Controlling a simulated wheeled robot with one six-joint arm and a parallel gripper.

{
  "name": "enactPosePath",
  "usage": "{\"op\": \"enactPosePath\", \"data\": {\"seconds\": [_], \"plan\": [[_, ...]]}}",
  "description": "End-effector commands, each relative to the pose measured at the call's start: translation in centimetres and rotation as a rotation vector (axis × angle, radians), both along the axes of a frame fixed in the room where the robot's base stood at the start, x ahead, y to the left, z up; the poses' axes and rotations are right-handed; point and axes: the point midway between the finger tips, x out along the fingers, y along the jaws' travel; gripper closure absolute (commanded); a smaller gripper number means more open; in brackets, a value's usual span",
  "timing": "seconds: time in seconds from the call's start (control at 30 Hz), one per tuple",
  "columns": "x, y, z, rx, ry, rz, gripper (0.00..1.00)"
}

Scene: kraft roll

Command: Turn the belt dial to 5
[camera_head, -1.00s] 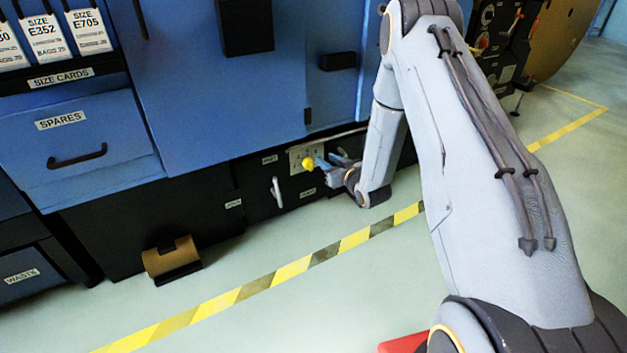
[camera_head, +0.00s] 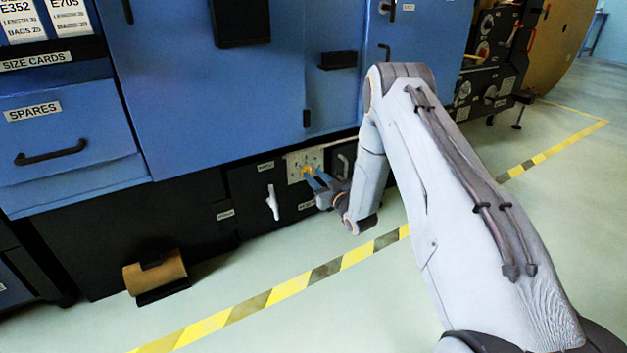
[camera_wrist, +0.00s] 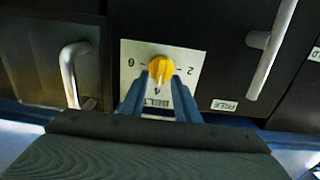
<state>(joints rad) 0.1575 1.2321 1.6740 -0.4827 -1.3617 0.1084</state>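The yellow belt dial (camera_head: 306,171) sits on a pale plate (camera_head: 291,164) low on the black lower panel. In the wrist view the yellow dial (camera_wrist: 161,68) appears on its plate (camera_wrist: 190,56), with the lettering upside down. My gripper (camera_head: 317,180) is just in front of the dial. In the wrist view my gripper (camera_wrist: 158,88) has its two blue fingers apart, one to each side below the dial, with nothing held between them.
A pale lever handle (camera_head: 272,202) is left of the plate and a dark curved handle (camera_head: 343,160) is right of it. A brown roll (camera_head: 155,275) lies near the cabinet foot. A yellow-black floor stripe (camera_head: 285,291) runs past; open floor lies in front.

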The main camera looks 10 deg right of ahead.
Motion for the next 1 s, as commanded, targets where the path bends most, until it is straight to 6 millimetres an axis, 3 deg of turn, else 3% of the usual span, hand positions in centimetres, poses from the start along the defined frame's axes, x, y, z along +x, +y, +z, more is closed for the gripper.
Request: {"op": "enactPosePath", "data": {"seconds": [0.4, 0.6, 1.0], "plan": [[0.82, 0.32, 0.06, 0.000, 0.000, 0.000, 0.71], [0.82, 0.31, 0.05, 0.000, 0.000, 0.000, 1.00], [0.79, 0.22, 0.16, 0.056, 0.018, 0.000, 1.00]]}}
